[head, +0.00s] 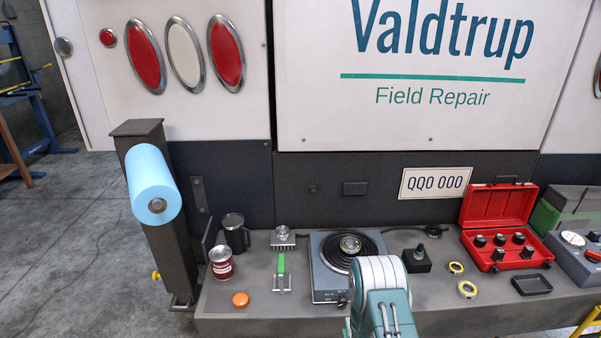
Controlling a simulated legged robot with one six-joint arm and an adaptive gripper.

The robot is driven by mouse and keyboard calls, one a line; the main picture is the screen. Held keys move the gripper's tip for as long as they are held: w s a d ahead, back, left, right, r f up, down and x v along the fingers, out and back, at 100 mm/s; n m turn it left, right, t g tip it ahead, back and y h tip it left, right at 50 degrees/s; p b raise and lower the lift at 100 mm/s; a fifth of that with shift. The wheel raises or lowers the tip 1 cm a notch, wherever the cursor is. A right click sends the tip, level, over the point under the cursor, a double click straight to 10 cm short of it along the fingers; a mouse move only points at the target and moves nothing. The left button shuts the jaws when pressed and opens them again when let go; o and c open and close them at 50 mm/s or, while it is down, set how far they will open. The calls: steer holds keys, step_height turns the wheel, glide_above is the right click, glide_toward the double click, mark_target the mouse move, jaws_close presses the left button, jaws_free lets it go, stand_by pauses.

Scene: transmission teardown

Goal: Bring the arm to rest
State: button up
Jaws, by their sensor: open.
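My arm (380,290), white and teal, rises from the bottom edge of the head view, right of centre, in front of the bench. Only a rounded joint and part of a link show. My gripper is not visible in this view. The arm's top overlaps the front right part of a hot plate (323,284) with a dark coil. A round metal part (350,244) sits on the coil, just behind the arm in the picture. I cannot tell how far apart they are.
A blue roll (145,180) hangs left.

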steer(key=w+r+m+g, duration=0.35)
steer(key=w+r, duration=0.25)
steer(key=r, duration=0.6)
steer(key=s+r+m+g, duration=0.25)
steer(key=r+m, duration=0.25)
steer(key=r, duration=0.8)
steer(key=s+r+m+g, duration=0.2)
steer(key=s+r, duration=0.3)
steer(key=s, duration=0.5)
steer(key=s+r+m+g, duration=0.2)
steer(key=s+r+m, duration=0.2)
steer(key=s, duration=0.6)
steer(key=s+r+m+g, duration=0.1)
steer(key=s+r+m, duration=0.2)
steer(key=s+r, duration=0.3)
steer(key=s, duration=0.4)
steer(key=shift+g, duration=0.4)
